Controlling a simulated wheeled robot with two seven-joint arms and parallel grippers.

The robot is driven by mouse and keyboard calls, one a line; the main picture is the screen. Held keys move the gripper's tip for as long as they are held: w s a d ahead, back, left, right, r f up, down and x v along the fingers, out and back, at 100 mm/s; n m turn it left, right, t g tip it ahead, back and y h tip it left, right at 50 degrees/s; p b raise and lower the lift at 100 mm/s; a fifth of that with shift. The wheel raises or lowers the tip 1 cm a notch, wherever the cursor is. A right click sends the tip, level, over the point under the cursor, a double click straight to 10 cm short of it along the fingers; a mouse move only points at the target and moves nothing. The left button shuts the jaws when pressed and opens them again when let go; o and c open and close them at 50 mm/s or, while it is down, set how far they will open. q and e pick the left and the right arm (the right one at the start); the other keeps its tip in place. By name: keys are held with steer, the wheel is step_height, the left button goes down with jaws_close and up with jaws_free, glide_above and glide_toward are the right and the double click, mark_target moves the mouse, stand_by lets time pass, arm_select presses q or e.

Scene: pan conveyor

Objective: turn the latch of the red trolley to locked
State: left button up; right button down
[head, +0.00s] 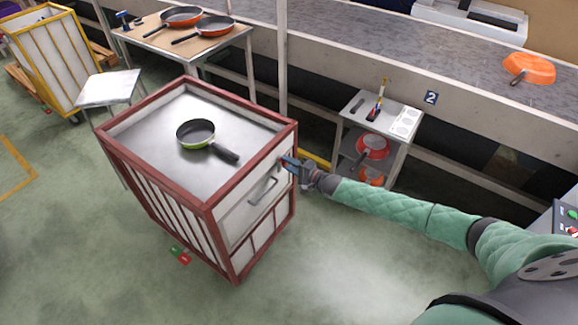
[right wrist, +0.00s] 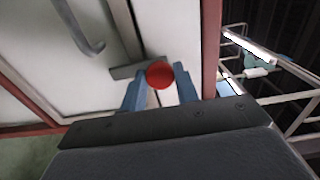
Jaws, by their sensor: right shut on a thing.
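The red trolley (head: 240,210) stands in the middle of the head view, with red frame edges, white panels and a grey top. My right gripper (head: 288,163) is at the upper part of its right-facing side. In the right wrist view, the blue fingers of my right gripper (right wrist: 159,88) are shut on a red ball knob (right wrist: 159,74). The knob sits at a grey bar (right wrist: 128,71) against the white panel and looks to be part of the latch. Its lock position cannot be told. A grey handle (head: 263,191) is beside the gripper. My left gripper is out of view.
A green-rimmed pan (head: 195,130) lies on the trolley's top. A small red and green part (head: 180,255) is at the trolley's foot. A small shelf (head: 350,140) with pans stands to the right, before the conveyor (head: 380,50). A yellow trolley (head: 50,60) is at the far left.

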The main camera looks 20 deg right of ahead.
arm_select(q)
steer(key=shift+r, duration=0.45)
arm_select(e)
steer(key=c, duration=1.1)
jaws_free()
steer(key=shift+o, duration=0.2)
steer(key=shift+s+d+f+b, duration=0.15)
steer(key=shift+s+d+b, duration=0.15)
steer(key=shift+s+d, duration=0.2)
arm_select(q)
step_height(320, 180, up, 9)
steer(key=b, duration=0.1)
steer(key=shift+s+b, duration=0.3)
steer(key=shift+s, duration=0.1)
arm_select(e)
steer(key=v, duration=0.6)
steer(key=shift+s, duration=0.25)
